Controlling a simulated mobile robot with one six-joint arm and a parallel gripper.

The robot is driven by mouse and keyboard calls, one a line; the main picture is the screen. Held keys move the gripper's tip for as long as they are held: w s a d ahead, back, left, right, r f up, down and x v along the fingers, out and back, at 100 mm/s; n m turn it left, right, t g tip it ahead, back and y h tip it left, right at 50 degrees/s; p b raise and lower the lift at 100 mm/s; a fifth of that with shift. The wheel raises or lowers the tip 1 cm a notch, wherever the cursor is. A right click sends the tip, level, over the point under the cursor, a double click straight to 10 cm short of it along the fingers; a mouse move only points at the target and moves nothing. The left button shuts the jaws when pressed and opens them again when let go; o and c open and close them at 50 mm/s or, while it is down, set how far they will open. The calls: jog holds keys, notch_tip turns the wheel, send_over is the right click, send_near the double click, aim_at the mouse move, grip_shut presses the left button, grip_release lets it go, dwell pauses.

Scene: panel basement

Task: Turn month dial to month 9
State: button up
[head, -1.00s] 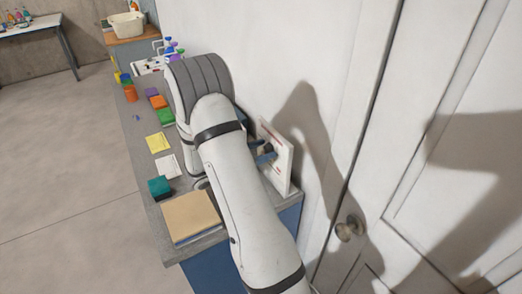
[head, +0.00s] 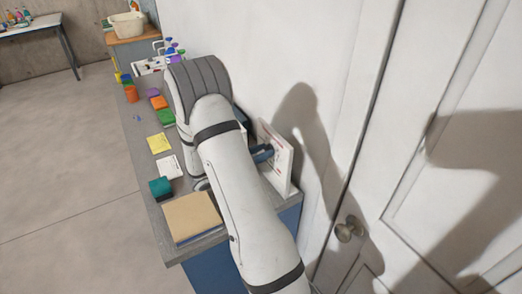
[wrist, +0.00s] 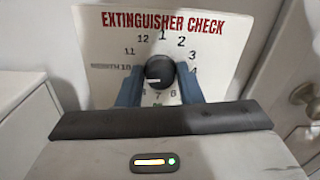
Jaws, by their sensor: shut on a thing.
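The white "EXTINGUISHER CHECK" panel (wrist: 105,45) fills the middle of the wrist view, with month numbers in a ring. In the head view the panel (head: 285,172) stands upright near the wall, mostly edge-on. The round black month dial (wrist: 159,70) is at the centre of the ring. My gripper (wrist: 160,88) has its blue fingers on both sides of the dial and is shut on it. A short white mark shows on the dial's lower part; which month it points at is unclear. The 9 and some lower numbers are hidden or hard to read. In the head view my arm hides the dial.
The grey counter (head: 137,143) holds a cardboard-coloured pad (head: 191,217), a teal block (head: 160,188), paper notes (head: 159,143) and coloured blocks along its left side. A white door with a round knob (head: 349,228) is at the right. The floor at left is clear.

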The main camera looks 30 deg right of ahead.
jog(key=shift+w+d+r+n+p, duration=0.1)
jog(key=shift+n+p, duration=1.1)
jog(key=shift+n, duration=0.8)
jog(key=o, duration=1)
jog(key=shift+c, duration=0.2)
jog(key=a+b, duration=0.2)
jog(key=a, duration=0.5)
jog(key=shift+w+a, duration=0.2)
jog(key=shift+a, duration=0.2)
